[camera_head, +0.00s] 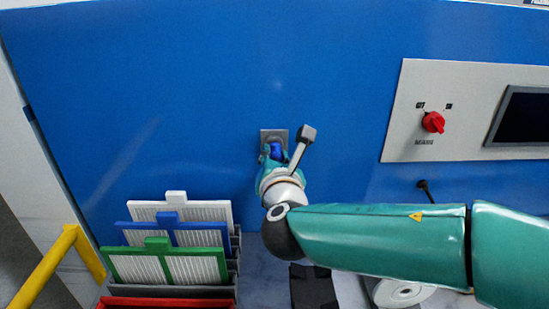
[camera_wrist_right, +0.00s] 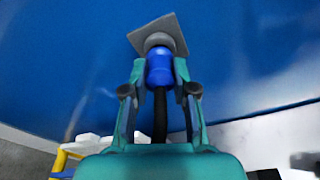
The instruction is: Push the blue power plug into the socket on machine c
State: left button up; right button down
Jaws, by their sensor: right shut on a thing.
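The blue power plug (camera_wrist_right: 159,68) is between the fingers of my right gripper (camera_wrist_right: 158,92), which is shut on it. Its front end meets the grey socket (camera_wrist_right: 158,36) on the blue machine wall; how deep it sits I cannot tell. A dark cable (camera_wrist_right: 160,115) runs back from the plug between the fingers. In the head view the plug (camera_head: 277,151) shows just in front of the socket plate (camera_head: 267,134), with my right gripper (camera_head: 276,158) around it. My left gripper is not in view.
Framed filter panels in white, blue and green (camera_head: 165,262) stand in a rack below left of the socket. A yellow rail (camera_head: 60,262) is at the far left. A grey control panel (camera_head: 400,125) with a red knob (camera_head: 433,122) and dark screen is on the right.

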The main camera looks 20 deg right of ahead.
jog(key=shift+w+d, duration=0.15)
jog(key=shift+w, duration=0.35)
jog(key=c, duration=0.8)
grip_release()
jog(key=shift+c, duration=0.2)
jog(key=shift+s, duration=0.1)
jog(key=v, duration=1.1)
jog(key=shift+s, duration=0.4)
jog(key=shift+r, duration=0.15)
